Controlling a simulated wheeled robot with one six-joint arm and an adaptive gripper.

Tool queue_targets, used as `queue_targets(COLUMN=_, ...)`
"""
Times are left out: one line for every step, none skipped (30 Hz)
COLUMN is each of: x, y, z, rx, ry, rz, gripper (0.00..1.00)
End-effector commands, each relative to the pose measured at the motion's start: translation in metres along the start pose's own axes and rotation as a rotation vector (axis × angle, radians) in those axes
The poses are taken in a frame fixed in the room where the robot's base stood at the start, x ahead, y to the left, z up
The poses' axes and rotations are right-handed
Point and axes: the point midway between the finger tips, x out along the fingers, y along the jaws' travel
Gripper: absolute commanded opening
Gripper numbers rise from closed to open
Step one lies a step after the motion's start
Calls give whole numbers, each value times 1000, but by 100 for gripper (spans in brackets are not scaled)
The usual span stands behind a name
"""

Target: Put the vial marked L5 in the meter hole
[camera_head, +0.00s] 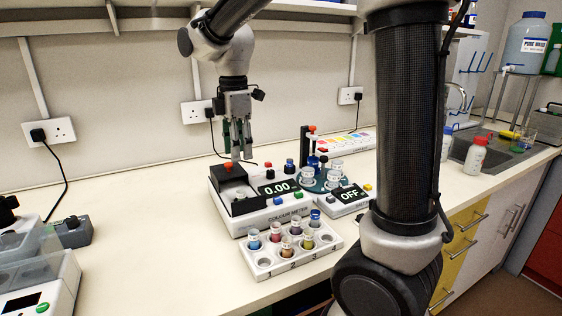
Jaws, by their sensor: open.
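My gripper (241,154) hangs fingers down above the back left of the colour meter (285,211). Its fingers are apart with nothing between them. The white meter reads 0.00; a dark raised lid or block stands at its left, and the hole itself is not clear. A white rack (290,264) in front of the meter holds several vials: blue (254,240), red (275,233), purple (296,226), brown (286,247), yellow (308,240), and one with a blue top (315,217). The marks on the vials are too small to read, so I cannot tell which is L5.
A small scale (347,199) reading OFF stands right of the meter, with a round teal carousel (318,184) behind it. A centrifuge-like device (40,275) is at the far left. A sink (485,150) and bottles are at the right.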

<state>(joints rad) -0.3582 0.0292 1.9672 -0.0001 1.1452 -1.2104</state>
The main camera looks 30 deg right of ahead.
Motion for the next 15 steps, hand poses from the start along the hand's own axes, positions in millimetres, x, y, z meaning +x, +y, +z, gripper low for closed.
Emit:
queue_targets(x=-2, y=-2, z=3, rx=16, ry=2, rz=5, gripper=41)
queue_targets(x=-4, y=-5, z=6, rx=38, ry=4, rz=11, gripper=41)
queue_targets(x=-7, y=-10, z=13, rx=83, ry=9, rz=21, gripper=41)
queue_targets(x=-11, y=-16, z=20, rx=129, ry=14, rz=33, gripper=41)
queue_targets(x=-14, y=-24, z=28, rx=187, ry=20, rz=47, gripper=41)
queue_targets(x=-19, y=-36, z=41, rx=281, ry=31, rz=67, gripper=41)
queue_targets(x=-23, y=-47, z=51, rx=362, ry=41, rz=84, gripper=41)
queue_targets(x=-26, y=-59, z=62, rx=449, ry=54, rz=104, gripper=41)
queue_targets(x=-29, y=-76, z=76, rx=572, ry=72, rz=128, gripper=41)
queue_targets(x=-30, y=-90, z=86, rx=665, ry=87, rz=146, gripper=41)
queue_targets(x=-30, y=-103, z=95, rx=756, ry=104, rz=165, gripper=41)
queue_targets(x=-29, y=-120, z=106, rx=876, ry=126, rz=186, gripper=41)
queue_targets(x=-28, y=-132, z=113, rx=964, ry=144, rz=201, gripper=41)
queue_targets(x=-26, y=-144, z=120, rx=1046, ry=162, rz=216, gripper=41)
queue_targets(x=-23, y=-158, z=127, rx=1147, ry=186, rz=233, gripper=41)
